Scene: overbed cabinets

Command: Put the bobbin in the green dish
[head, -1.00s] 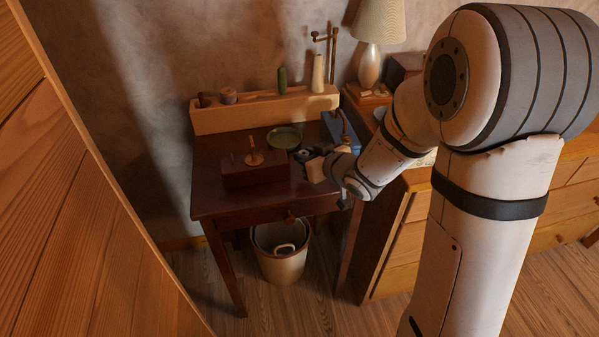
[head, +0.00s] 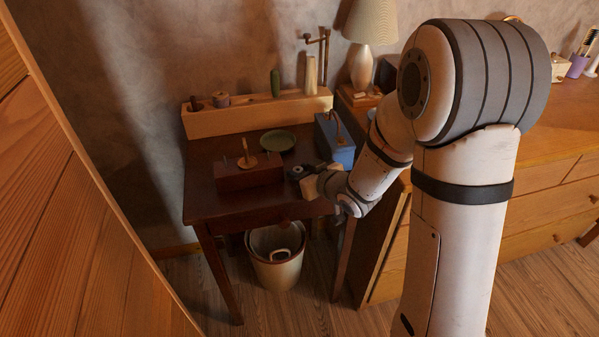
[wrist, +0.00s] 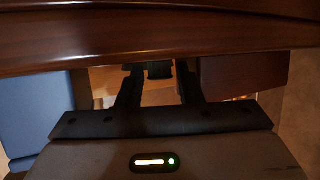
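The green dish (head: 278,141) lies on the dark table, behind the red-brown box, and looks empty. My gripper (head: 299,173) is low over the table's front right part, in front of the dish and right of the box. In the wrist view, the two fingers of my gripper (wrist: 160,76) stand apart with a small dark piece (wrist: 160,71) between their tips. It may be the bobbin; I cannot tell whether the fingers press on it. The red-brown box (head: 247,177) carries a round tan piece with an upright peg (head: 247,158).
A blue box (head: 335,142) stands at the table's right end. A wooden shelf (head: 255,115) at the back holds a spool (head: 222,99), a green cylinder (head: 275,83) and a pale one (head: 311,75). A bucket (head: 277,262) stands below. A dresser (head: 475,215) borders the table on the right.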

